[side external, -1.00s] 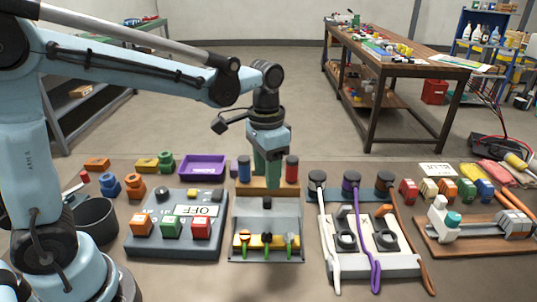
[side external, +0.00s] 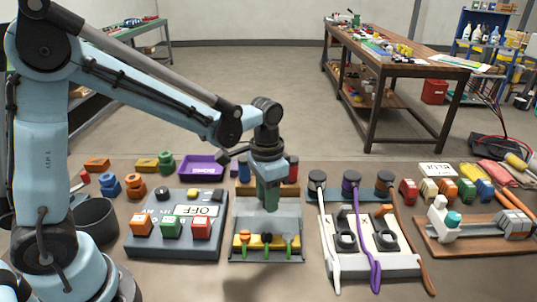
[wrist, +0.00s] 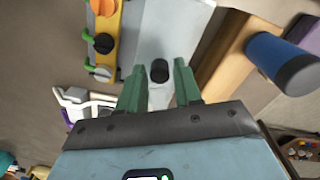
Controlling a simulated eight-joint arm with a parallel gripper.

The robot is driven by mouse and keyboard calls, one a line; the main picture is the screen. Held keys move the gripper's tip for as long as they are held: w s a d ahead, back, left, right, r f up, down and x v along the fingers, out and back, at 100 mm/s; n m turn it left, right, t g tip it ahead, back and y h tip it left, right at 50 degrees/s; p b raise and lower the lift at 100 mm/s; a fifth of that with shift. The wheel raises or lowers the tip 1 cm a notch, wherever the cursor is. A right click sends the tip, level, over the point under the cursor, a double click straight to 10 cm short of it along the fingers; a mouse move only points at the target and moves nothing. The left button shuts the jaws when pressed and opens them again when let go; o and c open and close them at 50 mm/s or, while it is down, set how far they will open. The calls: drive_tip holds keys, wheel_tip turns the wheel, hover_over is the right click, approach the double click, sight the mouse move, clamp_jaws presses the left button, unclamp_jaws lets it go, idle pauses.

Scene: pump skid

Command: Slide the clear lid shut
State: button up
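The clear lid (side external: 243,216) is a pale grey panel over the rear part of a shallow grey-framed box (side external: 266,258). The front part of the box is uncovered. In it a yellow block (side external: 257,241) with orange and black knobs and green handles shows. My gripper (side external: 269,208) points down over the lid. In the wrist view the lid (wrist: 180,28) carries a black knob (wrist: 160,71). The two green fingers of my gripper (wrist: 160,82) are apart, one on each side of the knob, with gaps visible. The fingers hide the knob in the side view.
A wooden rack with a blue cylinder (side external: 244,170) and a red cylinder (side external: 291,169) stands just behind the lid. A grey button panel (side external: 172,246) is at left. A cable board with a purple cable (side external: 373,255) is at right.

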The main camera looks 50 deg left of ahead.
clamp_jaws()
drive_tip(key=s+d, duration=0.5)
drive_tip(key=shift+s+d, duration=0.25)
drive_tip(key=shift+d, duration=0.05)
drive_tip(key=shift+o, duration=1.8)
unclamp_jaws()
drive_tip(key=shift+a, duration=0.1)
wheel_tip(320, 180, up, 12)
drive_tip(key=shift+w+a, duration=0.1)
